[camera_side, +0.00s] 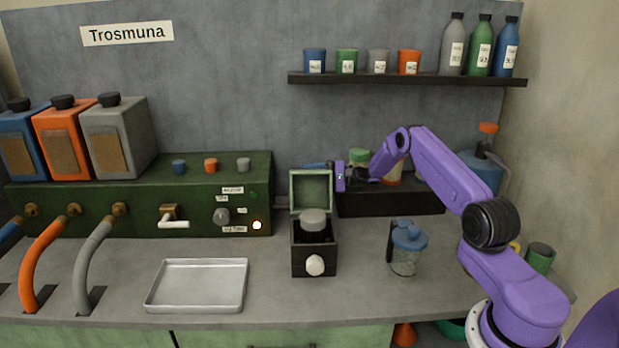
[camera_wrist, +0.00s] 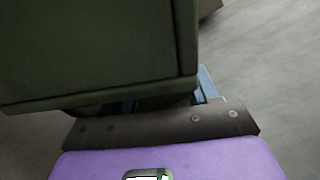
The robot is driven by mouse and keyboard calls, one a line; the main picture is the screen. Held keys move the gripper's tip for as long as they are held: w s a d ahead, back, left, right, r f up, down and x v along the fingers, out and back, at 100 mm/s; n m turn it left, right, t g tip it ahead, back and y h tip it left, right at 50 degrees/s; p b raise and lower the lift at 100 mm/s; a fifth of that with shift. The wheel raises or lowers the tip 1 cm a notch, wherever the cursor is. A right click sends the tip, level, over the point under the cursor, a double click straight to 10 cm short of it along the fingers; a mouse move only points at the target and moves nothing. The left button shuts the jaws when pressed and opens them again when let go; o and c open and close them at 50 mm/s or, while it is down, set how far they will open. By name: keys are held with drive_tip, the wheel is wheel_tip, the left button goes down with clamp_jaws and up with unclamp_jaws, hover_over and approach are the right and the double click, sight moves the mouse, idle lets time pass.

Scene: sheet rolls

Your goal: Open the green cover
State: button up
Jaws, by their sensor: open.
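The green cover (camera_side: 312,177) stands upright at the back of a small dark box (camera_side: 314,262), leaving the box top open. A grey round piece (camera_side: 313,220) sits in the box and a white knob (camera_side: 315,265) is on its front. My gripper (camera_side: 318,165) is at the cover's top edge, reaching in from the right. In the wrist view the cover is a large dark green panel (camera_wrist: 90,50) that hides most of the blue fingers (camera_wrist: 206,84). The gripper is open; whether it touches the cover cannot be told.
A blue-lidded clear jar (camera_side: 405,262) stands right of the box, and a metal tray (camera_side: 198,285) lies to the left. A green control panel (camera_side: 140,200) stands behind the tray. A dark block (camera_side: 390,203) is behind, below my wrist. A shelf (camera_side: 405,79) with cups and bottles hangs above.

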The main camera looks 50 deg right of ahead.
drive_tip(key=shift+w+a, duration=0.1)
clamp_jaws()
drive_tip(key=shift+s+a+r+n, duration=0.15)
drive_tip(key=shift+s+r+n, duration=0.05)
drive_tip(key=shift+r+n, duration=0.3)
drive_tip(key=shift+s+a+r+n, duration=0.2)
drive_tip(key=shift+r+n, duration=0.25)
drive_tip(key=shift+r, duration=0.1)
drive_tip(key=shift+s+a+r+n, duration=0.15)
drive_tip(key=shift+s+r+n, duration=0.05)
drive_tip(key=shift+r+n, duration=0.3)
unclamp_jaws()
drive_tip(key=shift+s, duration=0.1)
drive_tip(key=v, duration=1.7)
